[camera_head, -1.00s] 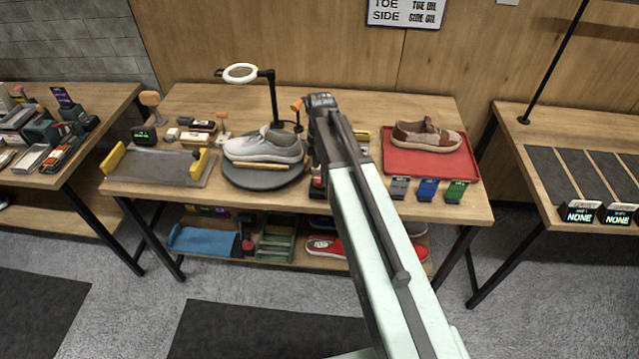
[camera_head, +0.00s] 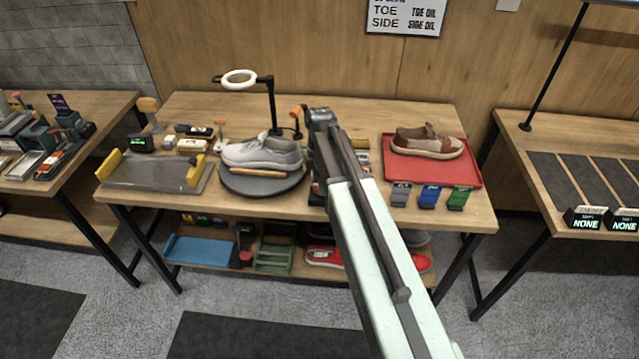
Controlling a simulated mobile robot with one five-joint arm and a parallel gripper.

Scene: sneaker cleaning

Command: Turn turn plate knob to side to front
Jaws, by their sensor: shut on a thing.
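The turn plate (camera_head: 235,184) is a dark round disc near the front middle of the table. A light grey sneaker (camera_head: 262,152) sits on it, toe to the left, with a tan strip along its front side. My gripper (camera_head: 318,180) is at the plate's right edge, mostly hidden behind my pale arm. It is shut, apparently on the turn plate knob, which my arm hides from view.
A ring lamp (camera_head: 239,80) stands behind the plate. A grey tray with yellow ends (camera_head: 150,176) is to the left. A red mat (camera_head: 455,173) with a brown shoe (camera_head: 427,142) and several coloured clips are to the right.

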